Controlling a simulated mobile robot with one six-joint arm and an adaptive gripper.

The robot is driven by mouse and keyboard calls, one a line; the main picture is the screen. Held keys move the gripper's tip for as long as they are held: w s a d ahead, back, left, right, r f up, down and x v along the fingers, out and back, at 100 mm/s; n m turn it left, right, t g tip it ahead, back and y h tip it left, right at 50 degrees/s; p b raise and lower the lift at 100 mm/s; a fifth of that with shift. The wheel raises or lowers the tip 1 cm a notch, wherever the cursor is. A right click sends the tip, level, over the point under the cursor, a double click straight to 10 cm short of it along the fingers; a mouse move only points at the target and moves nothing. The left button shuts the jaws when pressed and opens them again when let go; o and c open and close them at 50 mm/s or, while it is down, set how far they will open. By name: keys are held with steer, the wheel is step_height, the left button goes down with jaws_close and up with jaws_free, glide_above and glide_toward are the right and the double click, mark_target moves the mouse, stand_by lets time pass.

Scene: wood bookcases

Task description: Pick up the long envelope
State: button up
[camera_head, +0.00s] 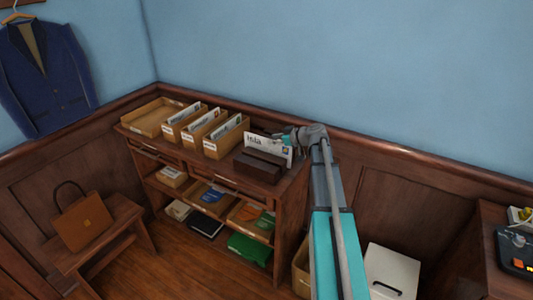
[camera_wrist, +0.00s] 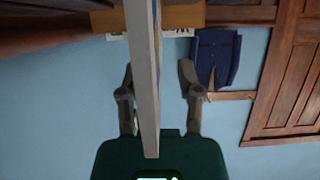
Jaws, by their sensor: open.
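The long envelope (camera_head: 268,147) is white, with writing and a small coloured mark. It stands upright in a dark brown holder (camera_head: 258,166) on top of the bookcase. My gripper (camera_head: 288,134) is at the envelope's right end. In the wrist view the envelope (camera_wrist: 147,100) shows edge-on as a pale strip between the two fingers of my gripper (camera_wrist: 156,66). The fingers are spread, with a visible gap on the right side and a narrower one on the left. The envelope's lower part is hidden by the holder.
Wooden boxes of papers (camera_head: 224,139) and an open tray (camera_head: 153,117) stand left of the holder on the bookcase (camera_head: 286,193). The wall (camera_head: 350,70) is close behind. A bag (camera_head: 82,221) sits on a bench at left. A white box (camera_head: 392,272) stands at lower right.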

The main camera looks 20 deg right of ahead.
steer(key=shift+x, duration=1.1)
jaws_close()
